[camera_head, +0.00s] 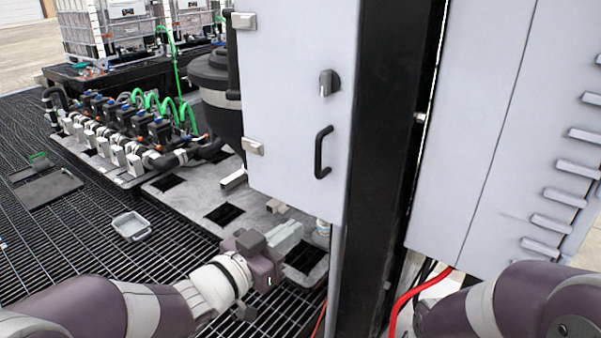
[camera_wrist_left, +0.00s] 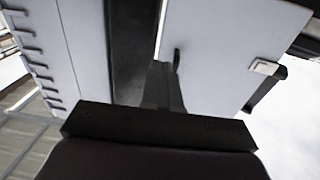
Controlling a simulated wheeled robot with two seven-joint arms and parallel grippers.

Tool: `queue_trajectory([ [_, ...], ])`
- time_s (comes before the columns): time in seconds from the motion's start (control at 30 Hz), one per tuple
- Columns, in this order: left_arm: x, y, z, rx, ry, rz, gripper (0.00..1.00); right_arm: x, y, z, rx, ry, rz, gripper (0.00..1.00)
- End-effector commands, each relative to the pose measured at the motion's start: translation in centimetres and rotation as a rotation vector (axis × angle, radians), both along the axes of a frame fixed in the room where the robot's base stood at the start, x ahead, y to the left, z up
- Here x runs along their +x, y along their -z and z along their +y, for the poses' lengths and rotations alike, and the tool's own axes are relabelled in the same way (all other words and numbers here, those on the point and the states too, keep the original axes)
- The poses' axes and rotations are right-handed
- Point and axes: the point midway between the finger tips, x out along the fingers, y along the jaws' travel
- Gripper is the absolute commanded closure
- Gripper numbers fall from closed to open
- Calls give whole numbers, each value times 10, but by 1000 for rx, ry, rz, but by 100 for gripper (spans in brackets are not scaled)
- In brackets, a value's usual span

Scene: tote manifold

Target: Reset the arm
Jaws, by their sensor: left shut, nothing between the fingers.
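My left gripper (camera_head: 290,235) shows in the head view, low and in front of the open grey cabinet door (camera_head: 290,90). Its fingers are shut with nothing between them. In the left wrist view the shut fingers (camera_wrist_left: 162,85) point up toward the cabinet and its door. My right arm (camera_head: 520,305) comes in at the lower right of the head view. Its gripper is out of the picture.
A manifold (camera_head: 115,130) with green hoses stands at the left, beside a black drum (camera_head: 215,90). Totes (camera_head: 105,30) stand behind. A small grey tray (camera_head: 131,226) lies on the grating. A red cable (camera_head: 415,292) hangs below the cabinet (camera_head: 480,130).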

Motion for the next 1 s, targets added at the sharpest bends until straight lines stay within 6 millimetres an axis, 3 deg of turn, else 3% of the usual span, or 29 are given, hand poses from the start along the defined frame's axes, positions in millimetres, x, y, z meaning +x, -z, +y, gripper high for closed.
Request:
queue_trajectory([
  [0.07, 6, 21, 11, 81, -62, 56, 100, 0, 0, 0, 0, 0, 0, 57],
  [0.13, 10, 57, 38, 207, -188, 194, 100, 0, 0, 0, 0, 0, 0, 57],
  [0.2, -1, 105, 77, 349, -331, 409, 100, 0, 2, 0, 0, 0, 0, 57],
  [0.27, -26, 143, 109, 446, -426, 621, 100, 0, 5, 0, 0, 0, 0, 57],
  [0.3, -48, 165, 126, 498, -470, 766, 100, 0, 7, 0, 0, 0, 0, 57],
  [0.4, -108, 200, 150, 565, -524, 1098, 100, 0, 11, 0, 0, 0, 0, 57],
  [0.5, -153, 217, 156, 551, -545, 1340, 100, 0, 16, 0, 0, 0, 0, 57],
  [0.53, -157, 218, 157, 534, -555, 1372, 100, 0, 17, 0, 0, 0, 0, 57],
  [1.0, -153, 220, 162, 514, -576, 1381, 100, 0, 18, 0, 0, 0, 0, 57],
])
